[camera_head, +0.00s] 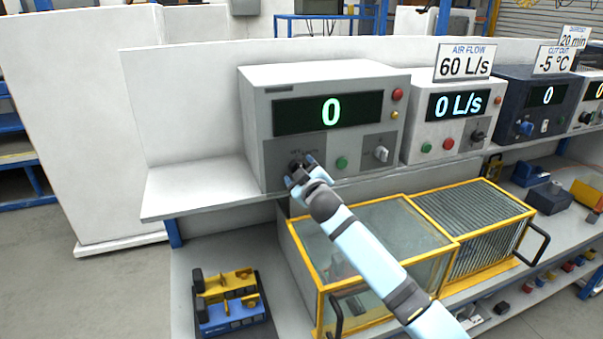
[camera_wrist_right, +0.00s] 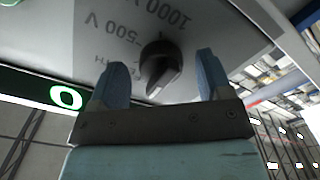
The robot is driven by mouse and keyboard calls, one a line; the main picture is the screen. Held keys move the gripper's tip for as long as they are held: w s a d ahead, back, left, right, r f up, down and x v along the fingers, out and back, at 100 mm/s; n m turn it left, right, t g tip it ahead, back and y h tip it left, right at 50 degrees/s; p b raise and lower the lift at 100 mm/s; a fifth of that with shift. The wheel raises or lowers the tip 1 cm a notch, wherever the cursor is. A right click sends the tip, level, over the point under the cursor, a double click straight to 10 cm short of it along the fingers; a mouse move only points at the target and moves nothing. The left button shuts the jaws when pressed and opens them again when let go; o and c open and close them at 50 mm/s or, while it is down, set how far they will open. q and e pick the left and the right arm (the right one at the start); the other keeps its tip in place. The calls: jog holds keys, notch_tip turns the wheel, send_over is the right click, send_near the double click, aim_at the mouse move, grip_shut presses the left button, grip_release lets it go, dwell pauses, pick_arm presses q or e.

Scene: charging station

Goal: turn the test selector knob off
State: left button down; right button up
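The test selector knob (camera_wrist_right: 160,68) is black with a raised ridge, on the grey lower panel of the white tester box (camera_head: 255,120) at left. In the right wrist view, upside-down print reading 1000 V and 500 V surrounds it, with a partly hidden label ending in TH. I cannot tell which label the ridge marks. My right gripper (camera_head: 303,172) is at this panel and hides most of the knob in the head view. In the right wrist view my right gripper (camera_wrist_right: 160,63) is open, one blue finger on each side of the knob, with visible gaps. My left gripper is not in view.
The tester's display (camera_head: 328,113) reads 0. A green button (camera_head: 342,163) and a silver switch (camera_head: 381,154) sit right of the knob. An air-flow box (camera_head: 450,115) stands to the right. A yellow-framed glass case (camera_head: 375,240) stands below the shelf.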

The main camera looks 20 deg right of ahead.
jog(key=s+b, duration=0.2)
jog(key=s, duration=1.1)
jog(key=shift+s+d, duration=0.2)
jog(key=shift+s, duration=0.2)
jog(key=shift+f, duration=0.1)
